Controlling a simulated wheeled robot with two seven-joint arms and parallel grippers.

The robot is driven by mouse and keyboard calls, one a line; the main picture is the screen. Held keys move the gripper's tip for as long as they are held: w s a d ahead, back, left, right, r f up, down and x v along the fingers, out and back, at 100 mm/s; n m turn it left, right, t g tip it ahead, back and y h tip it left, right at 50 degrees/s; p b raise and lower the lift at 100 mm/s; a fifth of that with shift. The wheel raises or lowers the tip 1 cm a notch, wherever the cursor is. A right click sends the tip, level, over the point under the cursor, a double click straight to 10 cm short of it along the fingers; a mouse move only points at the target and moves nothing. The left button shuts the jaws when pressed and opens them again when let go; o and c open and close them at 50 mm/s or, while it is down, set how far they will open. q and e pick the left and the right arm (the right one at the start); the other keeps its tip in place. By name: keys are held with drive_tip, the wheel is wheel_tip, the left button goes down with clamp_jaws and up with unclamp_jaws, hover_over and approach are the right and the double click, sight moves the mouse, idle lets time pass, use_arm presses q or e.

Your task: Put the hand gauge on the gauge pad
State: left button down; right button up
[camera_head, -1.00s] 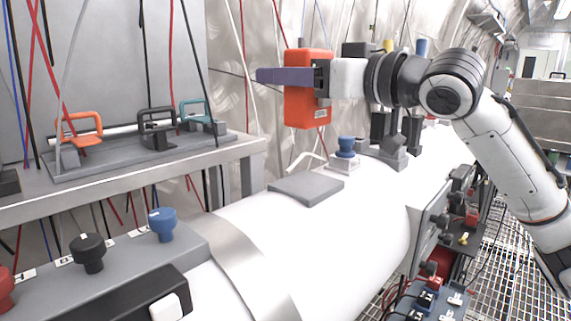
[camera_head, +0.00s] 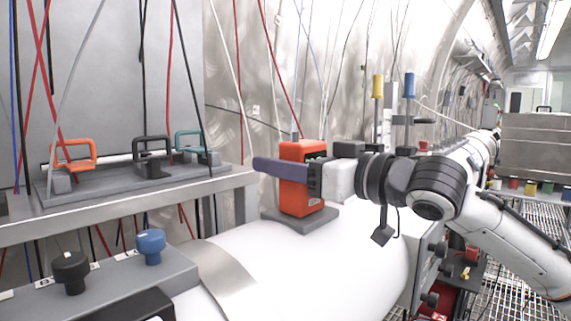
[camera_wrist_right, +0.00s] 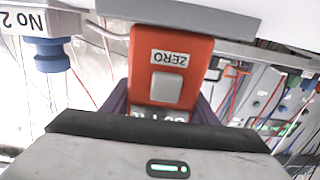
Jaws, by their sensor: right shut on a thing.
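The hand gauge (camera_head: 296,200) is an orange-red box. It is upright over the gauge pad (camera_head: 322,217), a flat grey square on the white pipe. Its base appears to meet the pad; I cannot tell if it bears on it. My right gripper (camera_head: 285,172) is shut on the gauge, with a purple finger across its upper part. In the right wrist view, the gauge (camera_wrist_right: 170,70) shows a ZERO label and a grey button between the purple fingers, with the grey pad (camera_wrist_right: 180,12) at its far end. My left gripper is not in view.
A grey shelf (camera_head: 130,200) on the left carries a rack with orange, black and teal handles. Black and blue knobs (camera_head: 150,246) stand on a grey box at lower left. A blue knob (camera_wrist_right: 52,55) is near the gauge in the wrist view. Cables hang behind.

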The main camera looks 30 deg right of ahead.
drive_tip(key=o, duration=1.2)
drive_tip(key=b+v, duration=0.6)
drive_tip(key=v, duration=0.4)
drive_tip(key=shift+d+f, duration=0.1)
drive_tip(key=shift+f, duration=0.05)
drive_tip(key=shift+b+v, duration=0.5)
drive_tip(key=shift+v, duration=0.5)
